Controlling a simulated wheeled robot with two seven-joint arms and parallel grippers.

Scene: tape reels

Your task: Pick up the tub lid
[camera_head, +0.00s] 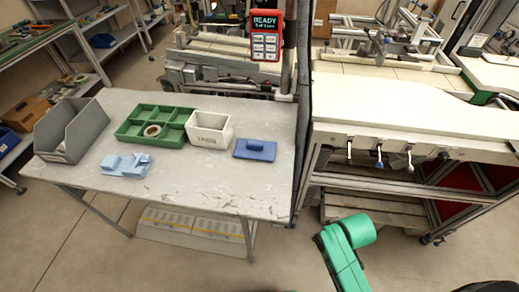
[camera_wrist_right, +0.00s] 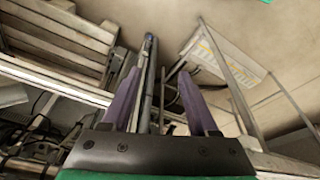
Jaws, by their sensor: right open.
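The tub lid is a flat blue plate with a raised handle (camera_head: 255,149). It lies on the right part of the grey table, beside the white tub (camera_head: 210,128) and apart from it. The tub stands upright with its top open. My right gripper (camera_wrist_right: 160,95) shows in the right wrist view with its two purple fingers spread and nothing between them. In the head view only a green part of my right arm shows, at the bottom right, off the table; its gripper is out of frame there. My left gripper is not in view.
On the grey table (camera_head: 190,195) stand a green divided tray (camera_head: 129,137) holding a tape reel (camera_head: 152,130), a grey bin (camera_head: 73,129) and a light blue fixture (camera_head: 126,165). The table's front right is clear. A white workbench (camera_head: 405,110) stands to the right.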

